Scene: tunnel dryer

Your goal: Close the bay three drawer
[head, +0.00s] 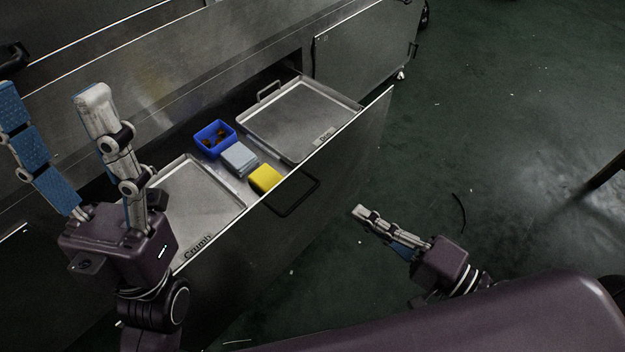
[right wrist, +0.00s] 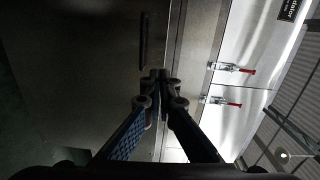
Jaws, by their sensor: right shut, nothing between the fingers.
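The open drawer (head: 300,228) is pulled far out of the steel housing, with a dark bar handle (head: 292,194) on its front. I cannot tell its bay number. My right gripper (head: 360,212) is shut and empty, in front of the drawer face and right of the handle, apparently apart from it. In the right wrist view its fingertips (right wrist: 158,75) are together, below a dark bar (right wrist: 143,42) on a dark panel. My left gripper (head: 52,92) is open and empty, its fingers spread wide above the drawer's left end.
The drawer holds a tray marked Crumb (head: 200,198), another tray (head: 290,118), a blue bin (head: 229,131), a grey box (head: 239,158) and a yellow block (head: 265,178). Red-handled latches (right wrist: 232,68) show in the right wrist view. The green floor (head: 490,130) right of the drawer is largely clear.

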